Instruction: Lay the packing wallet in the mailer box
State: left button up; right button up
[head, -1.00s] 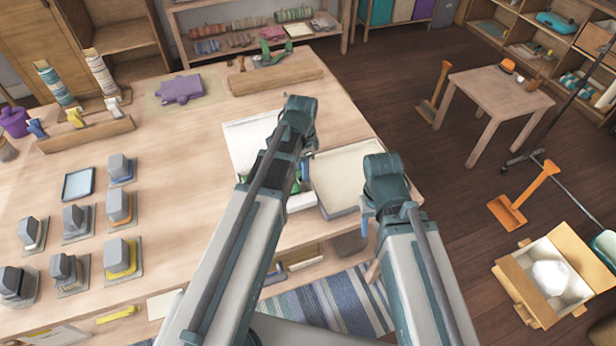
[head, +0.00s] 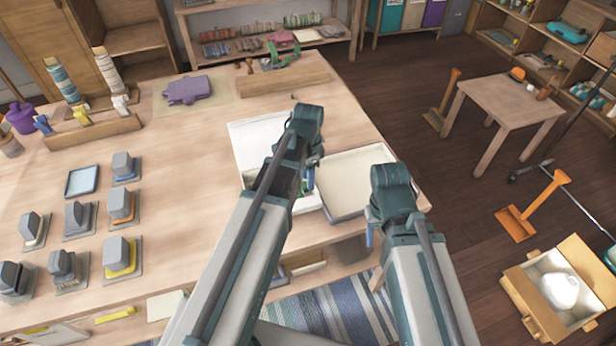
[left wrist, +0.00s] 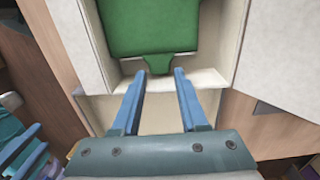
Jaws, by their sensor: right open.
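The green packing wallet (left wrist: 155,25) lies flat between white walls in the left wrist view, its short tab (left wrist: 158,64) pointing toward my gripper. The white mailer box (head: 255,140) stands open on the table in the head view, with a little green (head: 249,178) showing; my left arm covers much of it. My left gripper (left wrist: 159,72) is open, its blue fingertips just below the tab, one toward each side, not closed on it. It is mostly hidden in the head view (head: 307,182). My right gripper (head: 371,232) is open and empty near the table's front right edge.
A shallow cream tray (head: 350,178) lies right of the mailer box. Several grey-handled stamps (head: 120,208) stand at the left. A wooden rack (head: 283,80) and a purple piece (head: 188,90) are at the back. The table's middle is clear.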

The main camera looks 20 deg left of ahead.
pick_arm(q)
jog(key=shift+o, duration=1.2)
jog(key=shift+r, duration=0.2)
notch_tip(320, 180, up, 13)
jog(key=p, duration=1.3)
jog(key=s+d+n+y, duration=0.1)
jog(key=s+d+n, duration=0.6)
jog(key=s+d, duration=0.3)
jog(key=s, duration=0.4)
jog(key=shift+s+d, duration=0.2)
jog(key=shift+d, duration=0.05)
